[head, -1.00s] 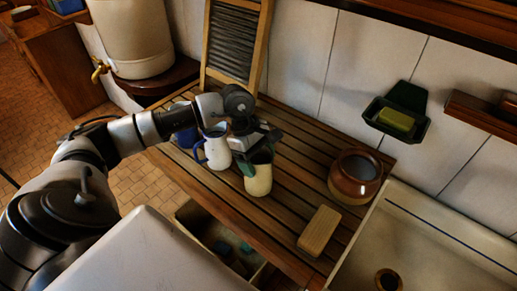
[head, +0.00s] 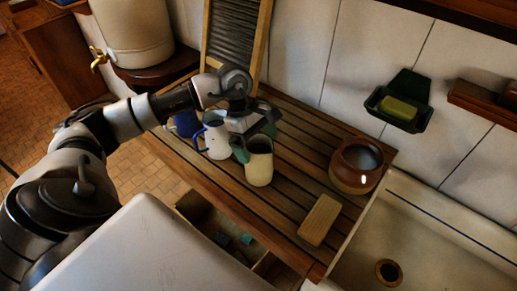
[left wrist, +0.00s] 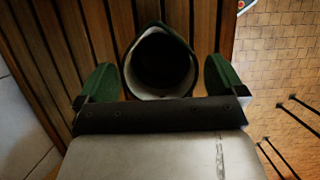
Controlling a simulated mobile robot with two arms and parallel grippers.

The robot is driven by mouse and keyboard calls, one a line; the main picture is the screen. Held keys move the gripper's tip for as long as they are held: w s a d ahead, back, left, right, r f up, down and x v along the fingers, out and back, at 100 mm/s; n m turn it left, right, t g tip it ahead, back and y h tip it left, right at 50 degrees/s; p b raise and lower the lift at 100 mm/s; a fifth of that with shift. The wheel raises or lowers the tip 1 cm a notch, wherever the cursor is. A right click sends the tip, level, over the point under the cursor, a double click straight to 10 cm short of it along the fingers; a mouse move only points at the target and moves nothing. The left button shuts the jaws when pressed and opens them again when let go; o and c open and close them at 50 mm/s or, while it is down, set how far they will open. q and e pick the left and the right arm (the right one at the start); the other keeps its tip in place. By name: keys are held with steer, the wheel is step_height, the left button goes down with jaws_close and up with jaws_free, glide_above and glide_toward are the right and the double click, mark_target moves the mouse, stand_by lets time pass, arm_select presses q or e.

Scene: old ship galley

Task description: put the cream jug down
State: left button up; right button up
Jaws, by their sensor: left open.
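The cream jug (head: 259,165) stands upright on the slatted wooden board, with a dark green rim. In the left wrist view its open mouth (left wrist: 160,65) faces me, dark inside. My left gripper (head: 254,138) is open at the jug's far side in the head view. In the left wrist view its green fingers (left wrist: 162,80) are spread to the left and right of the jug, with a gap on each side. My right gripper is not in view.
A white jug with a blue handle (head: 215,138) stands close on the left, with a blue vessel (head: 186,124) behind it. A brown pot (head: 356,166) and a tan block (head: 319,220) are to the right. The slatted board (head: 292,172) is clear between. A sink (head: 420,240) adjoins it.

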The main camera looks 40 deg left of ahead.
arm_select(q)
steer(key=b+v, duration=0.3)
steer(key=v, duration=0.6)
steer(key=shift+r+b, duration=0.15)
steer(key=shift+b, duration=0.2)
steer(key=shift+a+r, duration=0.2)
steer(key=shift+r, duration=0.2)
